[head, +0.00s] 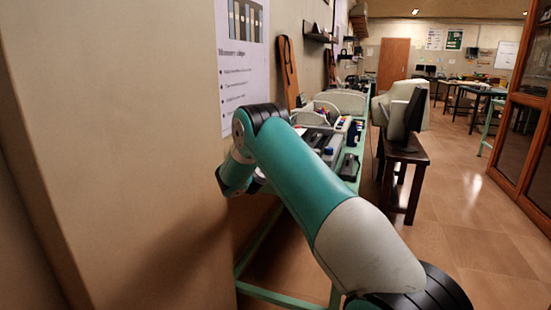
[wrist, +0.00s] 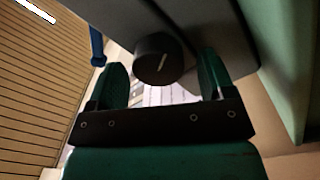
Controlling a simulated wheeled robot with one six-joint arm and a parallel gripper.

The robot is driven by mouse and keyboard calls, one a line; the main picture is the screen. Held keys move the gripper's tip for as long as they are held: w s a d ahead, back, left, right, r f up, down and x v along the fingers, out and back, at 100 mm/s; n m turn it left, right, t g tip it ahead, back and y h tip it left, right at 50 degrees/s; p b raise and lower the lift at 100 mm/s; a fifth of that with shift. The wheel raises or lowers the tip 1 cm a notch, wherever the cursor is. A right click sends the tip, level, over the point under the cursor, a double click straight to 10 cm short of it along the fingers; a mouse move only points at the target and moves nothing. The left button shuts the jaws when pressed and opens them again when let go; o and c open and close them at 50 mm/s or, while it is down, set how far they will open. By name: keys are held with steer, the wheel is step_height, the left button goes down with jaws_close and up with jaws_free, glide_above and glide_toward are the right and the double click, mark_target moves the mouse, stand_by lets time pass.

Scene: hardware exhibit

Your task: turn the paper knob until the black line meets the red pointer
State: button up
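A dark round knob (wrist: 152,68) with a short pale line on its face shows in the wrist view, on the side of a dark grey device (wrist: 215,30). I see no black line and no red pointer. My gripper (wrist: 161,72) is open, with one green finger left of the knob and one right. Gaps show on both sides, so the fingers look clear of it; I cannot tell the depth. In the head view my arm hides the gripper and the knob.
A green bench (head: 250,290) along the left wall holds several devices (head: 340,100). A poster (head: 243,75) hangs above my wrist. A dark stool (head: 405,158) with a monitor stands right of the bench. The floor (head: 455,205) on the right is open.

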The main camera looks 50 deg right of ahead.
steer(key=b+v, duration=0.9)
steer(key=v, duration=0.8)
steer(key=shift+a, duration=0.15)
steer(key=shift+f, duration=0.1)
